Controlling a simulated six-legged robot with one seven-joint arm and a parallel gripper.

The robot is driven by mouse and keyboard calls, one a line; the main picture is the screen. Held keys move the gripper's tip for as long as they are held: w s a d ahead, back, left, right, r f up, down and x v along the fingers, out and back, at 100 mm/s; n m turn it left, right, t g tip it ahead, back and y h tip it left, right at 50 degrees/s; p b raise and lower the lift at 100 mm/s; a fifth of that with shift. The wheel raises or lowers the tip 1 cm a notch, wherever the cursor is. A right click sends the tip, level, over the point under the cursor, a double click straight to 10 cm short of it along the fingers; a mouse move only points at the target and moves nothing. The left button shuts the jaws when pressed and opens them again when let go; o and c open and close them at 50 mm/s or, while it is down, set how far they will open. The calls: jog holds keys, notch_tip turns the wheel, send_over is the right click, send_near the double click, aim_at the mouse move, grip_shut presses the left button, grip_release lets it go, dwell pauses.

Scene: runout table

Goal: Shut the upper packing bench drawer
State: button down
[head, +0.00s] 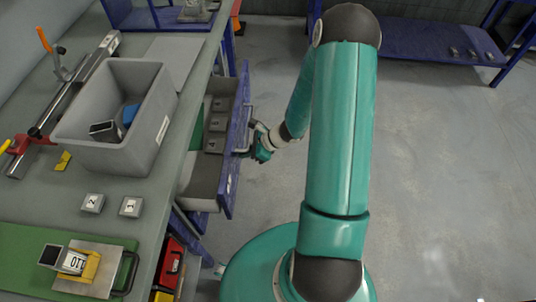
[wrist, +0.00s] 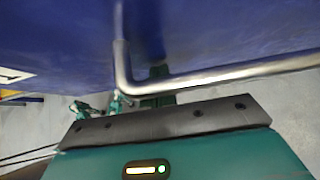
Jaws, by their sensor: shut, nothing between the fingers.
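The upper packing bench drawer (head: 206,188) stands open in the head view, pulled out to the right from under the bench top. Its blue front (head: 230,178) faces right, with a metal handle on it. Small grey numbered blocks (head: 214,146) and something green lie inside. My gripper (head: 256,142) is at the handle, outside the drawer front. It is shut with nothing held. In the wrist view the blue front (wrist: 220,40) fills the top and the bent metal handle (wrist: 215,77) crosses close before my gripper; I cannot tell whether they touch.
The bench top (head: 195,100) carries a grey bin (head: 145,155), two numbered blocks (head: 110,205) and a green mat (head: 25,260). A red box (head: 171,262) sits below the bench edge. A blue-framed shelf (head: 430,45) stands at the back. The floor to the right is clear.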

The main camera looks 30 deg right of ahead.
jog(key=w+a, duration=0.2)
jog(key=a, duration=0.1)
jog(key=w+a, duration=0.3)
jog(key=a, duration=0.1)
jog(key=w+a, duration=0.2)
jog(key=a, duration=0.2)
jog(key=shift+w+a, duration=0.25)
jog(key=shift+w, duration=0.1)
jog(key=shift+w+a+r, duration=0.1)
jog(key=shift+w+a, duration=0.1)
jog(key=shift+a, duration=0.15)
